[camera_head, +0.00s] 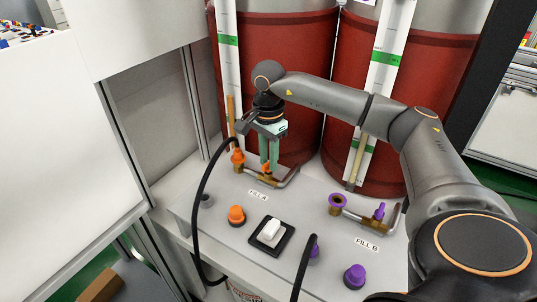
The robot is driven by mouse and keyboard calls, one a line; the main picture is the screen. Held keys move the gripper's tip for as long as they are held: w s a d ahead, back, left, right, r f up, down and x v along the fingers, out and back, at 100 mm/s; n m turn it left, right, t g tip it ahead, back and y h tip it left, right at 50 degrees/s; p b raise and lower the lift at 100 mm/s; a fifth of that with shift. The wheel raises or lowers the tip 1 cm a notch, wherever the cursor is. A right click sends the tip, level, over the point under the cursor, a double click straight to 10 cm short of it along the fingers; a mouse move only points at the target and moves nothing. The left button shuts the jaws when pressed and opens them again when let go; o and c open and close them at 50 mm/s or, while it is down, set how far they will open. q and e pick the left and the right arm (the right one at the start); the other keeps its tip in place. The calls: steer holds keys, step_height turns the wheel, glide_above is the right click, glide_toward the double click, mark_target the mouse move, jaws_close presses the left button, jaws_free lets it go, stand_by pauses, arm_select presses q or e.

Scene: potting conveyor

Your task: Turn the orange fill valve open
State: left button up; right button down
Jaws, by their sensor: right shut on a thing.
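The orange fill valve (267,165) sits on the brass pipe of the FILL A side, at the back left of the grey panel. My right gripper (269,166) points down over it, with its green fingers shut on the valve's orange handle. The fingers cover most of the handle, so its exact angle cannot be told. An orange fitting (237,156) stands at the left end of the same pipe. My left gripper is not in view.
An orange knob (236,214), a white rocker switch (270,230) and a purple knob (355,276) stand on the panel (200,225). A purple valve (380,211) is on the FILL B side. Black hoses cross the front. Two red tanks (290,55) stand behind.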

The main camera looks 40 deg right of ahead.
steer(key=m+p, duration=0.1)
steer(key=m, duration=0.1)
steer(key=shift+r+m, duration=0.15)
steer(key=shift+m, duration=0.25)
steer(key=m+p, duration=0.1)
steer(key=m, duration=0.1)
steer(key=shift+m, duration=0.4)
steer(key=shift+m+p, duration=0.4)
steer(key=shift+p, duration=0.05)
steer(key=shift+m+p, duration=0.35)
steer(key=shift+m, duration=0.55)
steer(key=shift+m+p, duration=0.35)
steer(key=shift+m, duration=0.55)
steer(key=m+p, duration=0.1)
steer(key=m, duration=0.2)
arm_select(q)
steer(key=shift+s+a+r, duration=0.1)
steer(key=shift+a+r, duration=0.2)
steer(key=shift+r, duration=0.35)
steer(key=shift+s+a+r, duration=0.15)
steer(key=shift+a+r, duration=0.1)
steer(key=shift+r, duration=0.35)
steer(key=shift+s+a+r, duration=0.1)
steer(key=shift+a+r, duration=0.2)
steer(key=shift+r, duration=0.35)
arm_select(e)
steer(key=shift+m, duration=0.8)
arm_select(q)
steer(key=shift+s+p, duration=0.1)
steer(key=shift+p, duration=0.2)
